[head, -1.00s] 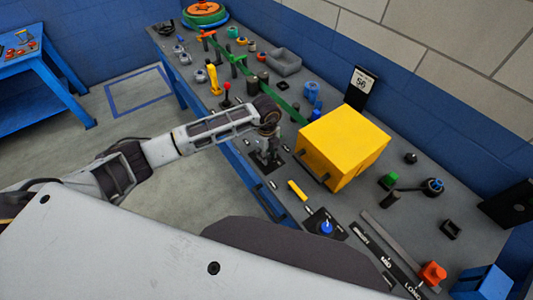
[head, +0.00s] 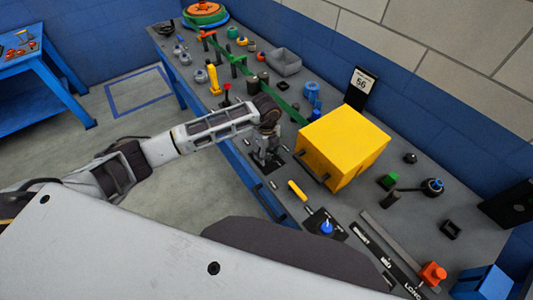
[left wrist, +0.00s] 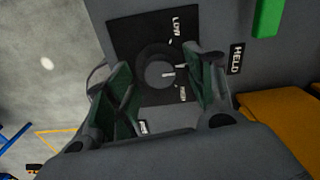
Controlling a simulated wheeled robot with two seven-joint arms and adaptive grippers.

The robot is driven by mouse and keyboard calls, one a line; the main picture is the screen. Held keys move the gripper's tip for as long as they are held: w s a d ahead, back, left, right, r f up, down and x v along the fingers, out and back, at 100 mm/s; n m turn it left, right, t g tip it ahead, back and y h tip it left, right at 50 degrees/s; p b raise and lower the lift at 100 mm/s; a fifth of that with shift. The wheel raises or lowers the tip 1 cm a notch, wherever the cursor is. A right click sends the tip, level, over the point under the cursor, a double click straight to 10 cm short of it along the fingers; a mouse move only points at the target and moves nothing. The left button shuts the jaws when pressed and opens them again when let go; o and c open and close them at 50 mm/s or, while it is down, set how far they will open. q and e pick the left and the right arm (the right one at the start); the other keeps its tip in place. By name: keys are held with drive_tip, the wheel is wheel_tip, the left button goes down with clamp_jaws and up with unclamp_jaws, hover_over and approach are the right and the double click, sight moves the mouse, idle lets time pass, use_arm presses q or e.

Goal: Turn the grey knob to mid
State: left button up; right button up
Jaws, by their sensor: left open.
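The grey knob (left wrist: 157,71) sits on a black plate (left wrist: 125,35) in the left wrist view. The plate reads LOW near the top, and smaller lettering near the bottom is hard to read. A white pointer mark on the knob faces right, near a white tick on the plate. My left gripper (left wrist: 163,82) is open, with one green-padded finger on each side of the knob; I cannot tell whether either touches it. In the head view the left gripper (head: 266,160) is low over the bench, and the knob is hidden there.
A yellow box (head: 343,147) stands just right of the gripper. A yellow handle (head: 297,190) and a blue knob (head: 326,227) are nearer. A small sign (head: 361,84) stands behind the box. Several levers and fittings crowd the bench (head: 440,200).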

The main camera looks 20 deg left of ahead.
sight(266, 155)
use_arm(q)
wheel_tip(266, 155, up, 11)
idle(0.6)
drive_tip(key=shift+r, duration=0.1)
drive_tip(key=shift+s, duration=0.1)
idle(0.5)
